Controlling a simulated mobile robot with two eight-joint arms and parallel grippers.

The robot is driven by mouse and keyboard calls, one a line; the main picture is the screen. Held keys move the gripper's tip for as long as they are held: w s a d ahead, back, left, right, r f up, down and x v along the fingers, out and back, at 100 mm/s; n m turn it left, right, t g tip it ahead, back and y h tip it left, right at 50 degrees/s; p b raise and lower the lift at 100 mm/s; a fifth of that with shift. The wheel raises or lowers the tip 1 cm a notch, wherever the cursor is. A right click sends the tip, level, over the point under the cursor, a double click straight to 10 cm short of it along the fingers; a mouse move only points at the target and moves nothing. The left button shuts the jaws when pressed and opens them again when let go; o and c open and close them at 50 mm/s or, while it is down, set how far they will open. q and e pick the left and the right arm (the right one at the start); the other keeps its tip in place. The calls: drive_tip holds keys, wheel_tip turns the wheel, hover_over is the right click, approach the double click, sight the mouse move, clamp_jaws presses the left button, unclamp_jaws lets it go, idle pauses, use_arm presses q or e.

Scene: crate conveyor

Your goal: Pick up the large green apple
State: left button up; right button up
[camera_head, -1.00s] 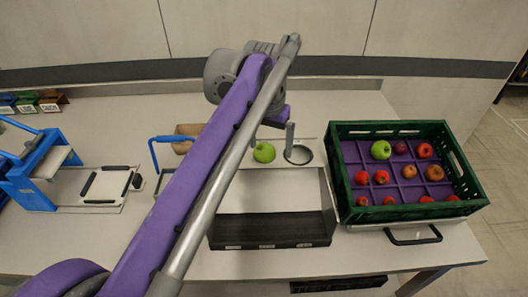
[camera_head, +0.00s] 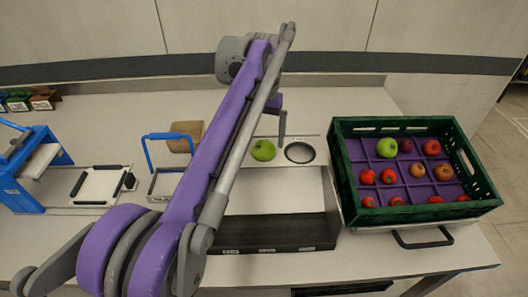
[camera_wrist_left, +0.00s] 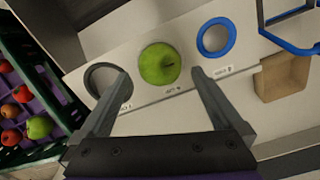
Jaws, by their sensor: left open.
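A green apple (camera_head: 263,150) sits on the pale board with rings, just left of a dark ring in the head view. In the left wrist view the apple (camera_wrist_left: 160,64) lies between two rings, stem side toward the camera. My left gripper (camera_wrist_left: 160,76) is open and empty, its two fingers spread on either side of the apple in that view; contact does not show. In the head view one finger of it (camera_head: 283,126) shows beyond the apple, and the rest is hidden behind my arm. Another green apple (camera_head: 387,147) is in the crate. My right gripper is not in view.
A green crate (camera_head: 349,190) with a purple insert holds several red and green fruits on the right. A dark tray (camera_head: 290,233) lies in front of the board. A brown box (camera_head: 185,130), a blue-handled holder (camera_head: 150,152) and a blue device (camera_head: 22,190) stand left.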

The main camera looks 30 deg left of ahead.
sight(264, 143)
use_arm(q)
wheel_tip(264, 143, down, 4)
drive_tip(key=shift+r, duration=0.15)
drive_tip(key=c, duration=1.4)
